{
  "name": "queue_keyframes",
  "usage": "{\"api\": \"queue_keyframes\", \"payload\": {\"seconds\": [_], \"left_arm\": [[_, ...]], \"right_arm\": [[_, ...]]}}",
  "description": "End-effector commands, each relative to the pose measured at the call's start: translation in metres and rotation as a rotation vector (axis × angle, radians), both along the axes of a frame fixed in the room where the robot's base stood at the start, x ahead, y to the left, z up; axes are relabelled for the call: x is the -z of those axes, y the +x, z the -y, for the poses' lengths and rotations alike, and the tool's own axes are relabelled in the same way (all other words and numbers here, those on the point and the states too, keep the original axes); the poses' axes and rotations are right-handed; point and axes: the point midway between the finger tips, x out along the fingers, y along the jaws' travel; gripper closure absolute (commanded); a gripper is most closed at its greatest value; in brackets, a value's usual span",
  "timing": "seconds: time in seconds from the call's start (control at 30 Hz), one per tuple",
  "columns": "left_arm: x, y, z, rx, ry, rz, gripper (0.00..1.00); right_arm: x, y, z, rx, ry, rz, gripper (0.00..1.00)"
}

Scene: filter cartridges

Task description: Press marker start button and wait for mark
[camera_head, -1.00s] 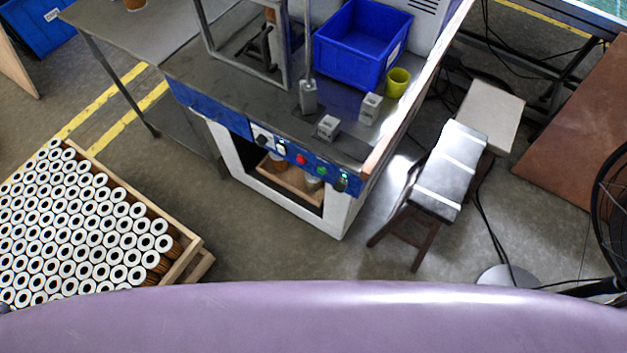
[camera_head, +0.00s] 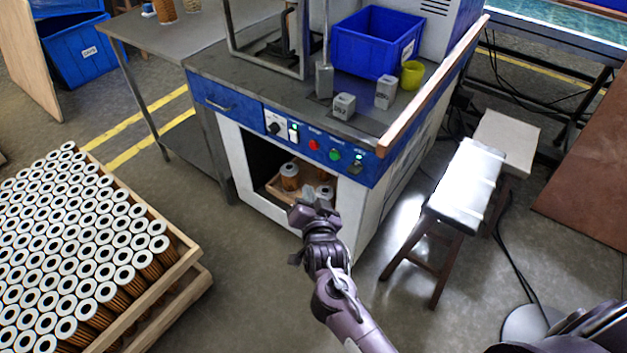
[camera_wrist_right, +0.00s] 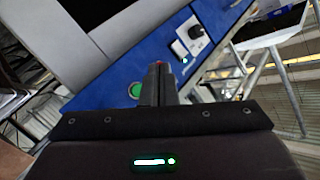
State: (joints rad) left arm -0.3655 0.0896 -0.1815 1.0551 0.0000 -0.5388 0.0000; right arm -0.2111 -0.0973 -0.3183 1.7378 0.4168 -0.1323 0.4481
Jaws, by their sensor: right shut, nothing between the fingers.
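The marking machine's blue control panel (camera_head: 300,139) carries a red button (camera_head: 314,144) and a green button (camera_head: 335,154); their labels are too small to read. My right gripper (camera_head: 313,207) is shut and empty, in front of the machine and below the panel in the head view. In the right wrist view its closed fingers (camera_wrist_right: 158,82) point toward the panel, with the green button (camera_wrist_right: 135,90) just left of the fingertips. I cannot tell contact from that view; the head view shows the gripper apart from the buttons. My left gripper is not in view.
A black knob (camera_head: 273,128) and a white switch (camera_head: 293,132) share the panel. Filter cartridges (camera_head: 289,176) stand in the opening below. A blue bin (camera_head: 376,42) and yellow cup (camera_head: 411,75) sit on top. A stool (camera_head: 467,178) stands right, a cartridge crate (camera_head: 160,290) left.

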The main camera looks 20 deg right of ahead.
Motion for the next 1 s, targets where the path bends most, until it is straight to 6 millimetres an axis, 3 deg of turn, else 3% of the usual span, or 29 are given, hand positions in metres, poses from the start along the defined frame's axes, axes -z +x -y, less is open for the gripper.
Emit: {"api": "queue_keyframes", "payload": {"seconds": [0.2, 0.6, 1.0], "left_arm": [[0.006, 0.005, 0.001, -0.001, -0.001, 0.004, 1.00], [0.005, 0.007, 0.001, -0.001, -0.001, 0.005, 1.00], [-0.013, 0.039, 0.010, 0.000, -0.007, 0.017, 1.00]], "right_arm": [[-0.021, 0.004, 0.004, 0.030, 0.046, 0.061, 1.00], [-0.021, 0.006, 0.007, 0.030, 0.045, 0.060, 1.00], [-0.020, 0.036, 0.046, 0.029, 0.043, 0.063, 1.00]]}}
